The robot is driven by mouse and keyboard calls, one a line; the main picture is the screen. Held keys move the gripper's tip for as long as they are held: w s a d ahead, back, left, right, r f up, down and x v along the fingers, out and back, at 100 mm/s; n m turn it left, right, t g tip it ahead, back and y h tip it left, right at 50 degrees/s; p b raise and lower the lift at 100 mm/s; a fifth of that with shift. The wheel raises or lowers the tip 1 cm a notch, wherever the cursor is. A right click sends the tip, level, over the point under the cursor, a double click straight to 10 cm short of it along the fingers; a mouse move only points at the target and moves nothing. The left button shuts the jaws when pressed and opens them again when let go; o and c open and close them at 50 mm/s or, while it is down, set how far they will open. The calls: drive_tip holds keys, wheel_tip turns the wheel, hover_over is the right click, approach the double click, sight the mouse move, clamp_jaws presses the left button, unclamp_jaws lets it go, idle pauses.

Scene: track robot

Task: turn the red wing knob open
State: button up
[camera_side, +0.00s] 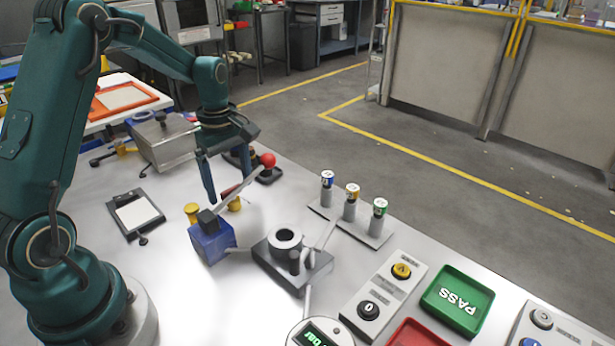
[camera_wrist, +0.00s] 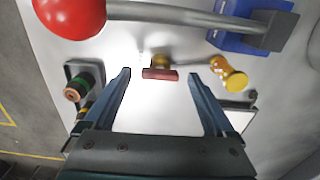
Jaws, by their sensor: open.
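The red wing knob (camera_wrist: 160,74) is a short dark-red bar on a brass-coloured fitting (camera_wrist: 158,60). It shows between my fingertips in the wrist view, apart from both. In the side view a slice of the red knob (camera_side: 229,190) shows, partly hidden behind the grey lever. My gripper (camera_side: 232,190) is open and points down. It also shows in the wrist view (camera_wrist: 159,76), with clear gaps between the fingers and the knob. How far the tips are above the knob is hard to tell.
A grey lever with a red ball (camera_side: 268,160) rises from a blue valve body (camera_side: 212,243) and crosses close to my gripper. Another brass fitting (camera_wrist: 228,72) stands beside the knob. A clipboard-like panel (camera_side: 137,214) lies left.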

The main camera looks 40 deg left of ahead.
sight(232, 188)
wheel_tip(232, 188, up, 5)
drive_tip(key=shift+f, duration=0.1)
idle(0.3)
drive_tip(key=shift+d, duration=0.1)
drive_tip(key=s+d+r+m+t, duration=0.45)
drive_tip(key=d+r, duration=0.35)
drive_tip(key=r, duration=0.2)
drive_tip(key=s+d+f+m, duration=0.1)
drive_tip(key=s+d+m, duration=0.1)
drive_tip(key=s+m, duration=0.2)
drive_tip(key=s+d+f+m+t, duration=0.1)
drive_tip(key=s+d+m, duration=0.2)
drive_tip(key=m, duration=0.6)
drive_tip(key=shift+s+d+f+m, duration=0.15)
drive_tip(key=shift+s+f+m, duration=0.25)
drive_tip(key=shift+s, duration=0.7)
